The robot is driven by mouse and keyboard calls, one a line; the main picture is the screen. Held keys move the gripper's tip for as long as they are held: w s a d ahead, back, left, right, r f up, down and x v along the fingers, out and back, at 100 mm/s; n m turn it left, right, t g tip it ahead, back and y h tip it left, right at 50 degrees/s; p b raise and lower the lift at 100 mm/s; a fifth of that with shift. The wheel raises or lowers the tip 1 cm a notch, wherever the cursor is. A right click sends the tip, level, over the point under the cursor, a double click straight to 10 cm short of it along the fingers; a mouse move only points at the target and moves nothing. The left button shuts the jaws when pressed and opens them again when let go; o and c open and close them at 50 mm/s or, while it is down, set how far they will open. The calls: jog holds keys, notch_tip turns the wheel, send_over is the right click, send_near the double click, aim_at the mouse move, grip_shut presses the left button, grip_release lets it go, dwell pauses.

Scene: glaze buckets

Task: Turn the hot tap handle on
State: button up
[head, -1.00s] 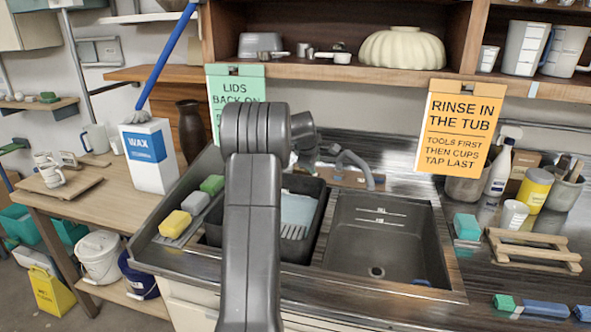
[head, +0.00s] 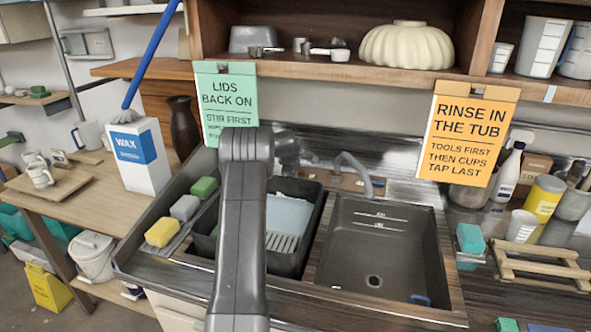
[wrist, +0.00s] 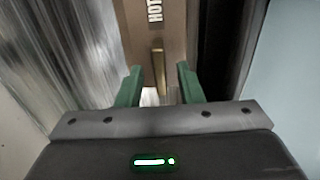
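In the wrist view the hot tap handle (wrist: 158,62) is a slim brass-coloured lever on a brown panel (wrist: 138,28). A white-lettered "HOT" label (wrist: 154,11) sits just beyond it. My gripper (wrist: 158,76) has its two green fingers apart, with the lever showing between them and a gap on each side. I cannot tell whether the fingers reach the lever's depth. In the head view the grey tap spout (head: 355,172) curves over the sink (head: 378,240). My arm hides the gripper there, and I cannot make out the hot handle.
A dark tub (head: 318,212) sits left of the sink. Yellow, grey and green sponges (head: 185,208) line the left edge. A green sign (head: 226,100) and an orange sign (head: 468,135) hang from the shelf (head: 350,72) above. A wooden rack (head: 540,265) stands at the right.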

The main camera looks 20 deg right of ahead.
grip_shut()
jog(key=shift+n, duration=0.3)
jog(key=shift+n+p, duration=0.6)
jog(key=shift+n, duration=0.6)
jog(key=n+p, duration=0.1)
jog(key=n, duration=0.2)
jog(key=shift+n, duration=0.4)
jog(key=n+p, duration=0.2)
jog(key=n, duration=0.2)
jog(key=shift+n+p, duration=0.45)
jog(key=shift+n, duration=1.05)
